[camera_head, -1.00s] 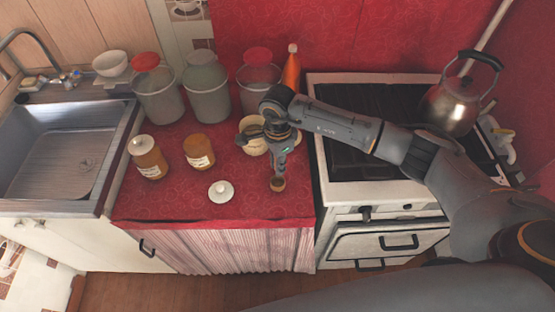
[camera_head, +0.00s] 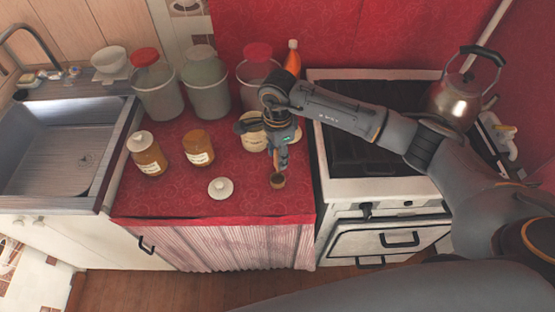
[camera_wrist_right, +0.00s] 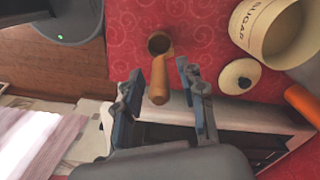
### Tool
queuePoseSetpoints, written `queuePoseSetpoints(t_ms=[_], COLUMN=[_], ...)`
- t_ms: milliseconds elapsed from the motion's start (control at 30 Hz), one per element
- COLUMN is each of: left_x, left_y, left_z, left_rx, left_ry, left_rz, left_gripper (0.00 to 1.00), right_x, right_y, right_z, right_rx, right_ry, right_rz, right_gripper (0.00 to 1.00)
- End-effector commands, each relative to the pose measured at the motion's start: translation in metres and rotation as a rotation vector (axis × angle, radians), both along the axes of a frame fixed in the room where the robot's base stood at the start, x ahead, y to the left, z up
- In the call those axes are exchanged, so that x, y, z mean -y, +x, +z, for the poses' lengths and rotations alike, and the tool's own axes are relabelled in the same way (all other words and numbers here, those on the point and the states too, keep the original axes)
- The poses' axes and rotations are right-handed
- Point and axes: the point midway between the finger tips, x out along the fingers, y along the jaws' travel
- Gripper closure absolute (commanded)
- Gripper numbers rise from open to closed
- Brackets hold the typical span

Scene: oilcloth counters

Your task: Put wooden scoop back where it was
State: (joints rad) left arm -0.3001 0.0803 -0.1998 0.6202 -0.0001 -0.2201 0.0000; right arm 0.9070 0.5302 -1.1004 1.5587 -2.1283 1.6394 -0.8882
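The wooden scoop (camera_head: 277,181) is on the red cloth near the counter's right front. In the right wrist view the scoop (camera_wrist_right: 159,45) shows its round dark bowl and its orange-brown handle, which points between my fingers. My right gripper (camera_head: 283,166) is just above and behind it. In the wrist view my right gripper (camera_wrist_right: 159,72) is open, with a finger on each side of the handle and gaps between. The cream sugar canister (camera_head: 252,143) stands open behind, partly hidden by my wrist; it also shows in the wrist view (camera_wrist_right: 251,30). My left gripper is not in view.
A pale lid (camera_head: 221,188) lies left of the scoop. Another lid (camera_wrist_right: 240,76) lies by the canister. Amber jars (camera_head: 198,149), glass canisters (camera_head: 207,92) and an orange bottle (camera_head: 291,66) stand around. The stove (camera_head: 375,190) is to the right, the sink (camera_head: 65,160) left.

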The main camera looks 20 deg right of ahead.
Motion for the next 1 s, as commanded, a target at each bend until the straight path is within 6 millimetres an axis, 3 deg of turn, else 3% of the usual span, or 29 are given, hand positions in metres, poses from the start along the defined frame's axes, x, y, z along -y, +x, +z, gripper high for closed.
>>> queuePoseSetpoints(t_ms=[300, 433, 600, 1000], left_x=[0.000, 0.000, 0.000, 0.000], left_y=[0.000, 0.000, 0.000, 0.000], left_z=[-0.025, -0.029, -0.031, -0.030], left_rx=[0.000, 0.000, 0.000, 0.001], left_ry=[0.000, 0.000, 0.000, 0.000], left_rz=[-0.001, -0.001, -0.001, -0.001], left_gripper=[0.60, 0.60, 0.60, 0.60], right_x=[0.001, 0.001, 0.001, 0.001], right_y=[0.001, 0.001, 0.000, 0.000], right_z=[0.066, 0.084, 0.095, 0.096], right_rx=[0.005, 0.002, 0.000, -0.001], right_ry=[0.001, -0.001, -0.001, 0.000], right_rz=[0.000, -0.001, 0.000, -0.001], right_gripper=[0.60, 0.60, 0.60, 0.60])
